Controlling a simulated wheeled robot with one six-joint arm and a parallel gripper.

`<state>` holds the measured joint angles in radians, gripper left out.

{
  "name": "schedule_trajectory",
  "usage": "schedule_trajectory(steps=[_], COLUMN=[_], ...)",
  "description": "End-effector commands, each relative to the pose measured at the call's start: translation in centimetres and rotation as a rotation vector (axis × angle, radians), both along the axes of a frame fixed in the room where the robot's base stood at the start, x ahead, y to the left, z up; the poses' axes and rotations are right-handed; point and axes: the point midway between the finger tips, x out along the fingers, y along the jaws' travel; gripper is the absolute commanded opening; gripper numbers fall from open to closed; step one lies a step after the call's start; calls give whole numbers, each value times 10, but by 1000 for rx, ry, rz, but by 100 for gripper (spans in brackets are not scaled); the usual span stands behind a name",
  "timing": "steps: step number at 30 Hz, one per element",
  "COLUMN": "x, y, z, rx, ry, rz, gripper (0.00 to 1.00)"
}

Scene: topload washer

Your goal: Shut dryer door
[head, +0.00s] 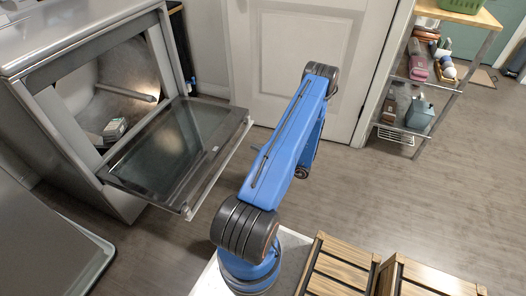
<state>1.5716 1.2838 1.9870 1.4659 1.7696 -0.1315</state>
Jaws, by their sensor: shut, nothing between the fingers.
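The dryer (55,45) is a grey machine at the left with a dark, wide front opening. Its door (178,147) is open and hangs out to the right from the bottom of the opening, roughly level, with a dark glass panel and a pale outer edge. My gripper's fingers cannot be made out behind the link.
A white door (295,60) closes the back wall. A metal shelf rack (420,95) with bottles and a watering can stands at the back right. Wooden slatted crates (340,268) are at the front. Wood floor (425,210) is free at the right.

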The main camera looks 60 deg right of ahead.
Motion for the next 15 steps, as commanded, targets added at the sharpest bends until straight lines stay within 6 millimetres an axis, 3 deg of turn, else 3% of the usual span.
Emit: schedule_trajectory(steps=[7, 15], x=[41, 39], y=[4, 3], z=[10, 41], rx=[-1, -1], ry=[1, 1], rz=[4, 1], gripper=[0, 0])
